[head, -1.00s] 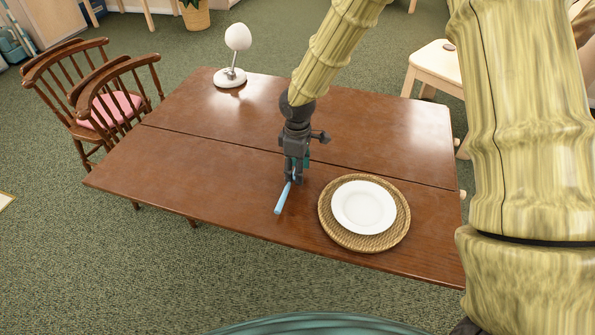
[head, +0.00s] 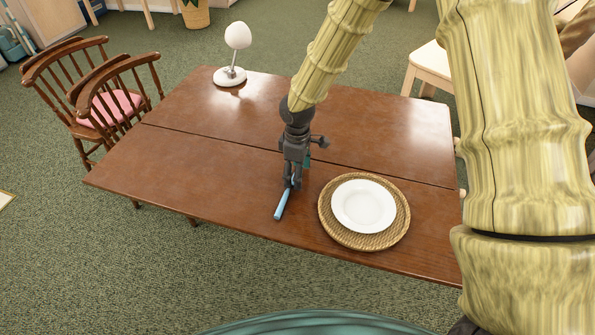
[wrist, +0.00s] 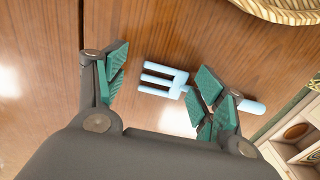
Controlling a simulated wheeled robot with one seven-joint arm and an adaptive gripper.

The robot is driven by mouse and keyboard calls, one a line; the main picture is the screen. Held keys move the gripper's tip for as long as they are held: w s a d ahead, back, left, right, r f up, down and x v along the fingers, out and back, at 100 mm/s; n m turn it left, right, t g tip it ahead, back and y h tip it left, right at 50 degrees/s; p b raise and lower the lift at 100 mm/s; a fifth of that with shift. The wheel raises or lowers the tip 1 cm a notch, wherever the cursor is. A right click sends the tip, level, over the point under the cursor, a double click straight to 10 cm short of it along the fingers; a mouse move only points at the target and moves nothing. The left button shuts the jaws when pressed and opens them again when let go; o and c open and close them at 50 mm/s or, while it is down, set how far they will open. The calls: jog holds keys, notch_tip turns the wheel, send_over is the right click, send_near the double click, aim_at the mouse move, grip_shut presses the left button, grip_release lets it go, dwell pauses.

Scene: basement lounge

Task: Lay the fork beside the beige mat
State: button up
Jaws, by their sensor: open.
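The light blue fork (head: 282,204) appears to lie on the wooden table, left of the round woven beige mat (head: 325,223) and apart from it. In the wrist view, the fork's tines (wrist: 163,80) show between my spread fingers. The right finger hides the fork's middle, and the handle end (wrist: 251,106) sticks out beyond it. My gripper (head: 292,186) is open just over the fork, and it also shows in the wrist view (wrist: 162,88). The mat's edge (wrist: 285,12) shows at the upper right there.
A white plate (head: 364,206) sits on the mat. A white lamp (head: 236,55) stands at the table's far left corner. Wooden chairs (head: 110,95) stand at the left. The table (head: 190,170) is clear left of the fork.

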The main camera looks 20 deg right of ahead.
notch_tip(320, 180, up, 12)
jog(key=shift+r, duration=0.15)
dwell(0.5)
dwell(0.4)
